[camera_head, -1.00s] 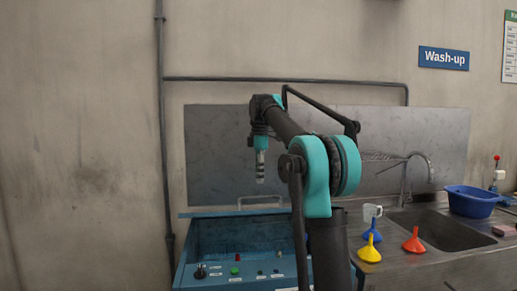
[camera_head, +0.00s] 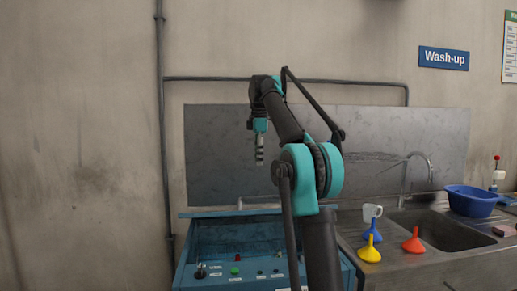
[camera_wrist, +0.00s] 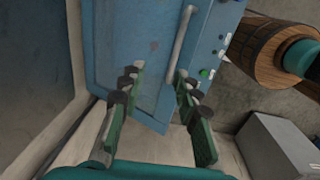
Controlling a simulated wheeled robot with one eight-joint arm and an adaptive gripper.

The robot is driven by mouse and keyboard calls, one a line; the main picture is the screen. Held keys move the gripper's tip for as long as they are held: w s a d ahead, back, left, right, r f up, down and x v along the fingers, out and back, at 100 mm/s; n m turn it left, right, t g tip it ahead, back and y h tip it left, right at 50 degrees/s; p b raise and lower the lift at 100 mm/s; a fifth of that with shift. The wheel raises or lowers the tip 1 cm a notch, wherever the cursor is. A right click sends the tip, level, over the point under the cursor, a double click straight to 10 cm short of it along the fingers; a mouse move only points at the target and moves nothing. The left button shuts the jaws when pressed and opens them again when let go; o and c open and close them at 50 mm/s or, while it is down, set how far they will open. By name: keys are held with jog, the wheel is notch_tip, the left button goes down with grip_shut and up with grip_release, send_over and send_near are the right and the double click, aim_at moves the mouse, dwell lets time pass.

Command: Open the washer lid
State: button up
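The blue washer (camera_head: 188,255) stands in the lower middle of the head view, with buttons on its front panel. Its blue lid (camera_head: 215,214) shows there nearly edge-on as a thin strip. A pale bar handle (camera_head: 243,204) rises above the strip. In the wrist view the lid (camera_wrist: 125,40) is a flat blue panel, and the handle (camera_wrist: 182,45) runs along its right side. My gripper (camera_head: 259,163) hangs pointing down above the handle in the head view. In the wrist view my gripper (camera_wrist: 157,73) is open and empty, its fingers apart, with the handle beyond the tips.
A steel sink (camera_head: 440,229) is at the right, with a curved tap (camera_head: 428,165) and a blue basin (camera_head: 471,201). A white mug (camera_head: 372,212), yellow funnel (camera_head: 369,251), blue funnel (camera_head: 373,231) and red funnel (camera_head: 414,242) stand beside my arm. The wall left of the washer is bare.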

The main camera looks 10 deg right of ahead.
jog(key=shift+w+r, duration=0.25)
jog(key=shift+r, duration=0.7)
jog(key=shift+w+r, duration=0.2)
jog(key=shift+r, duration=0.7)
